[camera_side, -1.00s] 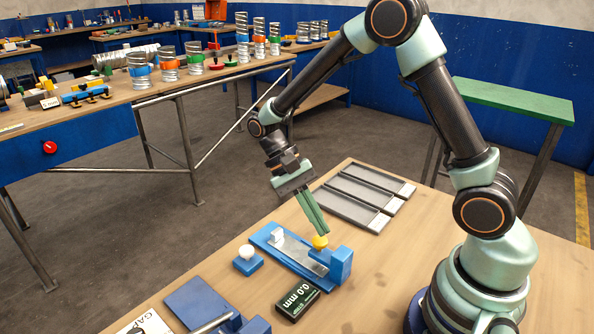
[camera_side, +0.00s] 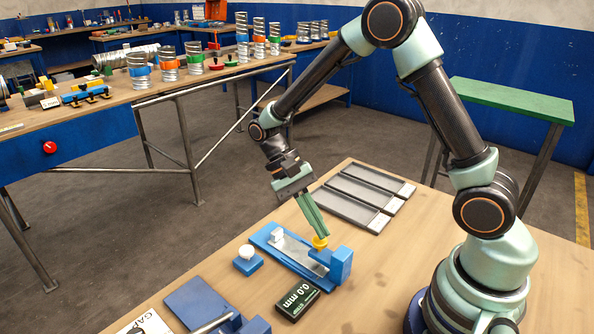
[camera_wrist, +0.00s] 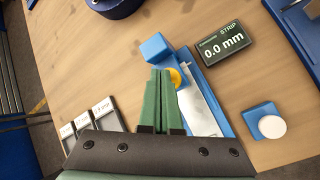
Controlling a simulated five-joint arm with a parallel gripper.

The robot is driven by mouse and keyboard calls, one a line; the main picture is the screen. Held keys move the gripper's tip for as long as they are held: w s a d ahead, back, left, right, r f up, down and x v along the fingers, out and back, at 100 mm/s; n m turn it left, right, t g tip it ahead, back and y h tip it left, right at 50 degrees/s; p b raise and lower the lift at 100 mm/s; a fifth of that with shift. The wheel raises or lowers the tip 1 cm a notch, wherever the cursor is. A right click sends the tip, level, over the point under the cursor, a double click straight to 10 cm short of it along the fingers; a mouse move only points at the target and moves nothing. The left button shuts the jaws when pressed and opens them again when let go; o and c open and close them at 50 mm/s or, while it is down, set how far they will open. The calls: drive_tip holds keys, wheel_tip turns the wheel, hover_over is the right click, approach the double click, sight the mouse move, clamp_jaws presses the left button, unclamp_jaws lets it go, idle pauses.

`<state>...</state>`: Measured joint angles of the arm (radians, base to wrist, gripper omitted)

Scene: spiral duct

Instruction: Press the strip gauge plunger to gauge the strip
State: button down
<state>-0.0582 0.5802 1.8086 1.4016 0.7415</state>
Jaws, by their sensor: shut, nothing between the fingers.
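The blue strip gauge (camera_side: 343,262) lies on the wooden table with a grey metal strip (camera_side: 292,249) along it. Its yellow plunger (camera_side: 320,243) stands near the end block; in the wrist view the plunger (camera_wrist: 175,77) is partly hidden by my fingers. My gripper (camera_side: 324,236) is shut and empty, its green fingertips at the top of the plunger; whether they touch it I cannot tell. In the wrist view my gripper (camera_wrist: 160,72) overlaps the plunger's left side. The black display (camera_side: 297,300) beside the gauge reads 0.0 mm; it also shows in the wrist view (camera_wrist: 222,44).
A small blue block with a white knob (camera_side: 247,258) stands left of the gauge. Grey trays (camera_side: 352,201) lie behind it. A blue fixture with a metal bar (camera_side: 205,308) sits at the front left. Bare table lies right of the display.

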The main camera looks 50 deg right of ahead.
drive_tip(key=shift+f, duration=0.8)
idle(1.0)
drive_tip(key=shift+r, duration=1.2)
drive_tip(key=shift+r, duration=2.5)
wheel_tip(320, 180, up, 10)
drive_tip(key=s+d+n+t, duration=0.1)
drive_tip(key=n+t, duration=0.6)
drive_tip(key=t, duration=0.6)
drive_tip(key=shift+d+n, duration=0.35)
drive_tip(key=shift+n, duration=0.05)
